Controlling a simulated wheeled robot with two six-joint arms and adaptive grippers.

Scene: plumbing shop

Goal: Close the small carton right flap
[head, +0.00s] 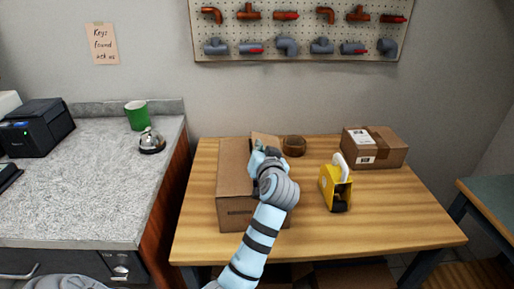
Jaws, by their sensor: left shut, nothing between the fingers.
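The small brown carton (232,190) stands on the wooden table (390,210), left of the table's middle. A brown flap (265,139) shows at its far right, just behind my gripper. My left gripper (259,149) is over the carton's right side, shut with nothing held. My left arm and wrist hide the carton's right side and much of its right flap, so I cannot tell how far that flap is folded or whether the gripper touches it. My right gripper is not in view.
A yellow tape dispenser (336,186) and a closed, labelled box (375,148) stand to the right. A grey counter (80,190) with a bell (151,141) and green cup (137,115) borders the left. The table's front right is clear.

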